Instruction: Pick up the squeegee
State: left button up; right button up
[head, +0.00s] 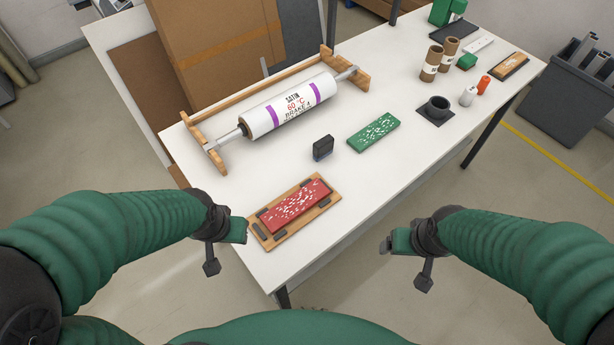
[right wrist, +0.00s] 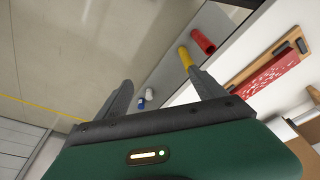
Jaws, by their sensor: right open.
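My right gripper (head: 388,243) is off the table's near edge, over the floor, well away from the block. In the right wrist view its two fingers (right wrist: 160,78) are apart with nothing held between them.
The table holds a red board (head: 297,204) on a wooden base, a green board (head: 374,132), a white roll (head: 290,106) on a wooden stand, and a dark cup (head: 437,107). A wooden-edged dark block (head: 510,66) lies far right. A grey bin (head: 570,95) stands beyond.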

aim_at(322, 148)
jog(key=i+l+u, duration=0.1)
jog(key=l, duration=0.7)
jog(key=i+l+u, duration=0.1)
jog(key=l, duration=0.7)
jog(key=i+l+u, duration=0.1)
jog(key=i, duration=0.3)
jog(key=i+l+u, duration=0.1)
jog(key=i+l, duration=0.2)
jog(key=i, duration=0.1)
